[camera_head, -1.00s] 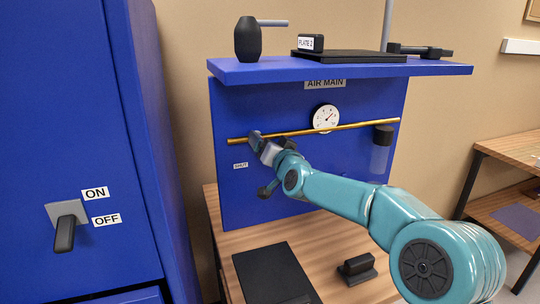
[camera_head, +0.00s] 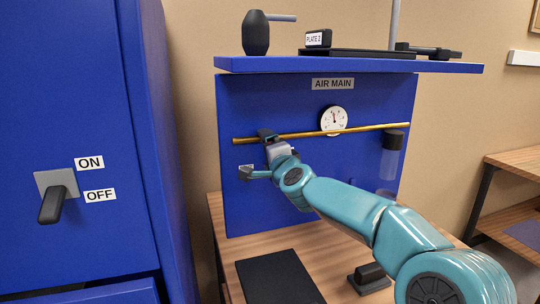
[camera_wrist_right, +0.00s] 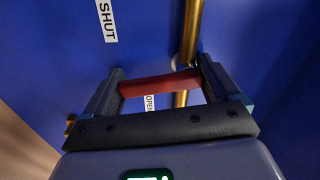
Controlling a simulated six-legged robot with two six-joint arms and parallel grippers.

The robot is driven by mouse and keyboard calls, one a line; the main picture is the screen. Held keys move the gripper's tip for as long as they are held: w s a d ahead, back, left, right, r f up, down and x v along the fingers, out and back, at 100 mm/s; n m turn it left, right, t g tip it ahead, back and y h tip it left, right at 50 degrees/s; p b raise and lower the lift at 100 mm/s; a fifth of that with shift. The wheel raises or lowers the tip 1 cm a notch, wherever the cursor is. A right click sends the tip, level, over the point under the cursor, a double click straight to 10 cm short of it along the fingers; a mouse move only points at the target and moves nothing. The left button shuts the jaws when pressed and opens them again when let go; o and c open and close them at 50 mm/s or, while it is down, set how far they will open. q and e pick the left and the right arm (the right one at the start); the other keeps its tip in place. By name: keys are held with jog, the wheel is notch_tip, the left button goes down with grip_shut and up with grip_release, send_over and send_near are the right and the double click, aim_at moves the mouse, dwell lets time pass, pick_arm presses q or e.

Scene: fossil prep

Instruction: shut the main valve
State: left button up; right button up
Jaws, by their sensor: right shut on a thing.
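The main valve's red lever (camera_wrist_right: 160,84) shows in the right wrist view. It spans the space between my right gripper's fingers (camera_wrist_right: 162,88), which are shut on it. It lies across the brass pipe (camera_wrist_right: 190,35) in that picture. The SHUT label (camera_wrist_right: 107,20) is at the upper left and the OPEN label (camera_wrist_right: 149,103) is partly hidden behind the lever. In the head view my right gripper (camera_head: 268,135) is at the left part of the brass pipe (camera_head: 350,130) on the blue AIR MAIN panel (camera_head: 250,105), and it hides the lever. My left gripper is not in view.
A round gauge (camera_head: 333,119) and a clear dark-topped cylinder (camera_head: 392,155) are on the panel. A blue shelf (camera_head: 350,66) overhangs it. A dark plate (camera_head: 280,278) and a black block (camera_head: 370,278) are on the wooden bench. A blue cabinet with an ON/OFF switch (camera_head: 52,200) stands left.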

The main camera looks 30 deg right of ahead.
jog(key=shift+a+m, duration=0.1)
jog(key=shift+m, duration=1)
jog(key=shift+f, duration=0.1)
jog(key=o, duration=1.2)
jog(key=shift+s, duration=0.15)
jog(key=b+v, duration=0.2)
jog(key=v, duration=1.4)
jog(key=shift+s+a, duration=0.1)
jog(key=shift+s, duration=0.05)
